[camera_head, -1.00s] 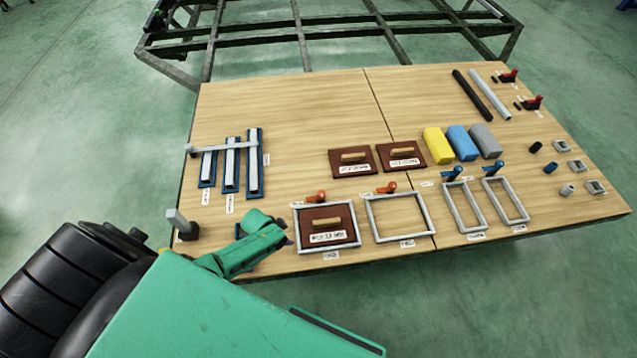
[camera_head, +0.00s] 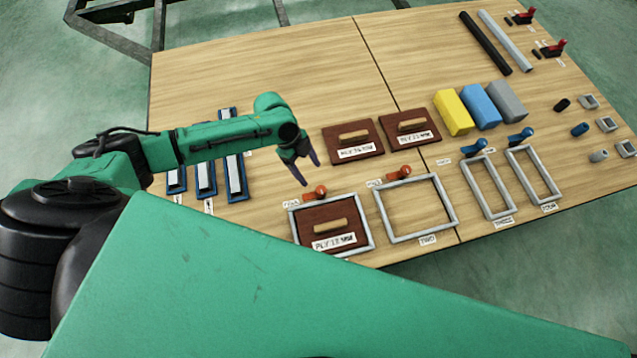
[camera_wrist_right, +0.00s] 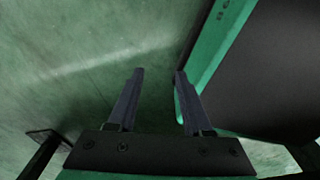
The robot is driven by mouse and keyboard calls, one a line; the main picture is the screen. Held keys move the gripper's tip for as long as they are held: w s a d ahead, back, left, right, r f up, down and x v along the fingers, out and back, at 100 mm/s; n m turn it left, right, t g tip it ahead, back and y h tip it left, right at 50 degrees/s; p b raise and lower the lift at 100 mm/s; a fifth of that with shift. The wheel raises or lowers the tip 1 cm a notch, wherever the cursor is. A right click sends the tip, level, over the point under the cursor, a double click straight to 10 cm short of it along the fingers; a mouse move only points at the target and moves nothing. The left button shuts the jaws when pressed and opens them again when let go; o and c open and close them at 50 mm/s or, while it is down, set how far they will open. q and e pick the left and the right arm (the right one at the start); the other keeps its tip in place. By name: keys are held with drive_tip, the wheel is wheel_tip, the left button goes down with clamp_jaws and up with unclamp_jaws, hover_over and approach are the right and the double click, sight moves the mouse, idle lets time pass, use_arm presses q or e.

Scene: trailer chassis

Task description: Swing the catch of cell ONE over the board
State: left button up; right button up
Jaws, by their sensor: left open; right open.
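Cell ONE is a grey frame (camera_head: 371,237) at the table's front edge, with a brown board (camera_head: 315,218) labelled PLY 12 MM lying inside it. The board has a wooden handle (camera_head: 322,229). The orange catch (camera_head: 315,192) of cell ONE sits at the frame's far side, its knob away from the board. My left gripper (camera_head: 311,172) is open and empty, above the table just beyond the catch and apart from it. My right gripper (camera_wrist_right: 157,75) is open and empty in the right wrist view, over the green floor. It does not show in the head view.
Cell TWO (camera_head: 383,213) is an empty frame to the right with its own orange catch (camera_head: 400,173). Two more handled boards (camera_head: 352,150) lie behind. Blue-handled frames (camera_head: 487,188), coloured blocks (camera_head: 480,105) and rods are further right. Blue rails (camera_head: 237,183) lie under my left arm.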

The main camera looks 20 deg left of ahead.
sight(321, 190)
use_arm(q)
drive_tip(key=b+x, duration=0.1)
drive_tip(key=x, duration=0.7)
drive_tip(key=shift+w+d+f, duration=0.1)
drive_tip(key=shift+f, duration=0.25)
drive_tip(key=shift+d+f+b, duration=0.2)
drive_tip(key=shift+f+b, duration=0.1)
drive_tip(key=shift+f, duration=0.1)
clamp_jaws()
use_arm(e)
drive_tip(key=shift+w+a+f, duration=0.35)
drive_tip(key=shift+w+f, duration=0.35)
drive_tip(key=shift+f, duration=0.15)
